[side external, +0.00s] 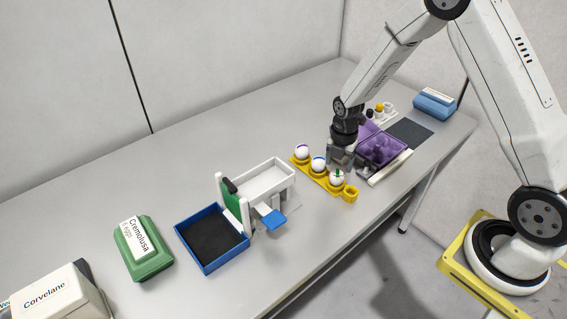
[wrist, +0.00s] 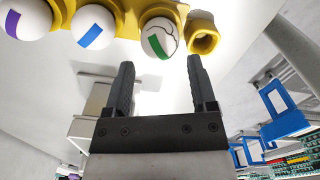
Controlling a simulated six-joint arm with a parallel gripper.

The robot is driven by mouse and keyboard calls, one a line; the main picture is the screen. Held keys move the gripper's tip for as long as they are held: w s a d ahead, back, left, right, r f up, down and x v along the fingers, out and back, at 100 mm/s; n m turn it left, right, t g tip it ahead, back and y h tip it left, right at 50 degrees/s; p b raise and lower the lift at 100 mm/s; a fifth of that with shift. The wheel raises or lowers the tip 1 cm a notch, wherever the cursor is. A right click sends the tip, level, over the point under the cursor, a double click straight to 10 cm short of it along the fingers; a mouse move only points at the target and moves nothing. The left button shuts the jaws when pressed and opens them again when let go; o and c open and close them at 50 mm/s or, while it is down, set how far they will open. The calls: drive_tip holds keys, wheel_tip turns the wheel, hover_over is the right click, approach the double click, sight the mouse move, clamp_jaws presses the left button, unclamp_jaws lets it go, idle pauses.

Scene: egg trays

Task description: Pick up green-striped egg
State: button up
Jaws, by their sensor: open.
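The green-striped egg (wrist: 160,39) is white with a green band and dark crack-like lines. It sits in a yellow holder (wrist: 201,33), between the blue-striped egg (wrist: 93,27) and an empty cup. In the side external view the green-striped egg (side external: 337,178) is the nearest of the three eggs in the row. My gripper (wrist: 160,75) is open with nothing between its fingers. In the wrist view the egg appears beyond the fingertips, apart from them. In the side external view my gripper (side external: 341,160) is beside the row, close to the eggs.
A purple-striped egg (side external: 302,151) sits at the row's far end. A purple carton (side external: 383,149) stands open right of my gripper. A white bin (side external: 267,180), blue tray (side external: 211,238) and green carton (side external: 143,247) stand to the left. The table's front edge is near the row.

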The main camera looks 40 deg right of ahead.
sight(337, 171)
drive_tip(key=shift+f, duration=2.6)
drive_tip(key=c, duration=0.4)
